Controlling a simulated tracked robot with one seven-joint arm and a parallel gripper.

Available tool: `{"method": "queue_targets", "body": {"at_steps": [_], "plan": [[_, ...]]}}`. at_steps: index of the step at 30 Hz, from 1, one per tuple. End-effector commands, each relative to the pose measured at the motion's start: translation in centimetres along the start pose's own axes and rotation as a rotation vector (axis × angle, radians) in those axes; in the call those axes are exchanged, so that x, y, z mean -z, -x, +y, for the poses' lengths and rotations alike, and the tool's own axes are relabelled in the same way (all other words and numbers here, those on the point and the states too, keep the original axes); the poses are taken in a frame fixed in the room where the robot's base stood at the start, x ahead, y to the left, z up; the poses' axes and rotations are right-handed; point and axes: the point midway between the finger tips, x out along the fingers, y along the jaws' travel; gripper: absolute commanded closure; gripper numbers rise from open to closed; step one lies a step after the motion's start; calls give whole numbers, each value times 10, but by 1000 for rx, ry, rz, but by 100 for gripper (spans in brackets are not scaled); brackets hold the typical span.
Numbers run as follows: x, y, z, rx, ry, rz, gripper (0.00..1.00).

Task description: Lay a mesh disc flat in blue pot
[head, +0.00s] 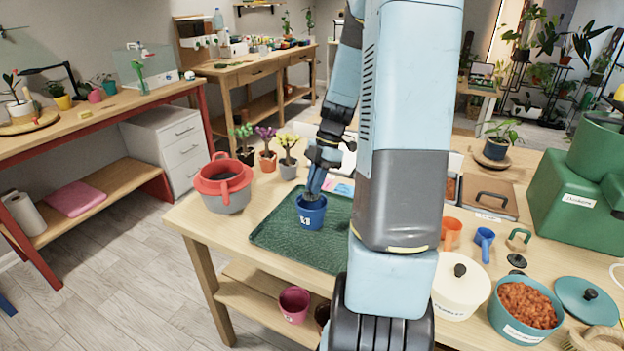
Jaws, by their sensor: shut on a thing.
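The blue pot (311,214), with a white label on its front, stands upright on the dark green mat (275,240). My gripper (311,196) points down into the mouth of the blue pot, its fingertips at or just below the rim. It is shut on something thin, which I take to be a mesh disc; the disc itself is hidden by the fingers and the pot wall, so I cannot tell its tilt. Small dark discs (516,261) lie on the table to the right, beyond my arm.
A grey pot with a red rim (224,188) stands left of the mat, with several small potted plants (266,158) behind.

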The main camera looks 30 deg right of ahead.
Motion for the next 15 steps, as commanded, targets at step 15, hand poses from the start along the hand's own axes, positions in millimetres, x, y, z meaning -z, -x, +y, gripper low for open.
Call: {"method": "queue_targets", "body": {"at_steps": [15], "plan": [[-11, -27, 0, 1, -1, 1, 100]]}}
